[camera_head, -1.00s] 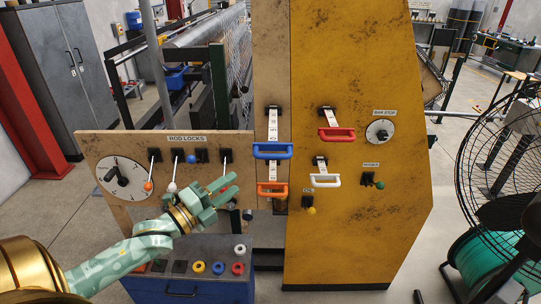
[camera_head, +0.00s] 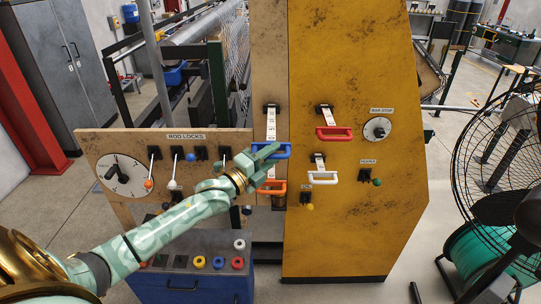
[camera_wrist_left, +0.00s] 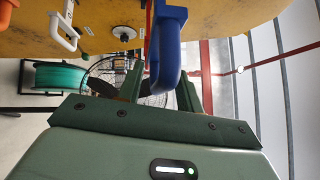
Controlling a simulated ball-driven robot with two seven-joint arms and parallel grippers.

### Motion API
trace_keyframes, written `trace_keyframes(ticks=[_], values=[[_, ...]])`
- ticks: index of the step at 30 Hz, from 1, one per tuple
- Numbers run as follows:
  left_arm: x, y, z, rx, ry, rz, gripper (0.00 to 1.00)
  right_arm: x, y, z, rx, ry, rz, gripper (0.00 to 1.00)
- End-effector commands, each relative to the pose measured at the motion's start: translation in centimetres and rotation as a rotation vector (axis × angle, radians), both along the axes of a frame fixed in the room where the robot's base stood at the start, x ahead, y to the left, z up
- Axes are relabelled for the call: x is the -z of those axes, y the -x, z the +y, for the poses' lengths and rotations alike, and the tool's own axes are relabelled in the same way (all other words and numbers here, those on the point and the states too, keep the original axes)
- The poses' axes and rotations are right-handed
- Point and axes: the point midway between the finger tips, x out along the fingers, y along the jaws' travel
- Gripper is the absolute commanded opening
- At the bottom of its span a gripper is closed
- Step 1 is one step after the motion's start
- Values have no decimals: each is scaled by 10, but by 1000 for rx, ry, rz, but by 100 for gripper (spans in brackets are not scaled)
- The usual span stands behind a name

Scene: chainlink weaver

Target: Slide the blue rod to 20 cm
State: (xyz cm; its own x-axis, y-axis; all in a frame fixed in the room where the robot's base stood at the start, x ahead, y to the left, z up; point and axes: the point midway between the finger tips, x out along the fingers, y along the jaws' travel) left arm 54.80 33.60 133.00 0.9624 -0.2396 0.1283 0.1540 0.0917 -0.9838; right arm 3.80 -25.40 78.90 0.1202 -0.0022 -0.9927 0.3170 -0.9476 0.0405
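The blue rod's handle (camera_head: 285,151) sticks out of the wooden panel, below a white graduated strip (camera_head: 271,125). The numbers on the strip are too small to read. My left gripper (camera_head: 265,153) is at this handle and hides its left part. In the left wrist view, the blue handle (camera_wrist_left: 167,62) stands between the two fingers of my left gripper (camera_wrist_left: 163,85). The fingers are apart, with a gap visible on the left side; contact on the right side is unclear. My right gripper is not in view.
An orange handle (camera_head: 272,187) sits just below the blue one. A red handle (camera_head: 334,133) and a white handle (camera_head: 320,177) are on the yellow panel to the right. Rod-lock levers (camera_head: 176,168) stand left, near my forearm. A fan (camera_head: 505,150) is at far right.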

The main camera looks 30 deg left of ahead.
Motion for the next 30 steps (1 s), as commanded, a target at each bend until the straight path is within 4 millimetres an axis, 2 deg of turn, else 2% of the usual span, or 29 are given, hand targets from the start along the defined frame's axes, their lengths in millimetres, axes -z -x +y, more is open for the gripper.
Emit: trace_keyframes(ticks=[2, 5, 6, 15, 23, 24, 25, 30], values=[[0, 0, 0, 0, 0, 0, 33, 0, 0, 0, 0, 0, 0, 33], [0, 0, 0, 0, 0, 0, 6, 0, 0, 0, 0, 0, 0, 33], [0, 0, 0, 0, 0, 0, 0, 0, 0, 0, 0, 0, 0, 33], [-1, 6, -3, 0, 2, 1, 0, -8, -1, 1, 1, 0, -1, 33], [1, 6, -4, 1, 1, 1, 0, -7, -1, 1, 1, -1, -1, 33], [1, 6, -3, 0, 0, 1, 26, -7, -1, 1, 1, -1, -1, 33], [1, 6, -3, 0, 0, 1, 34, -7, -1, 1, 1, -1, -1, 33], [0, 6, -3, 0, 0, 0, 36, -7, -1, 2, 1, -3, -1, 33]])
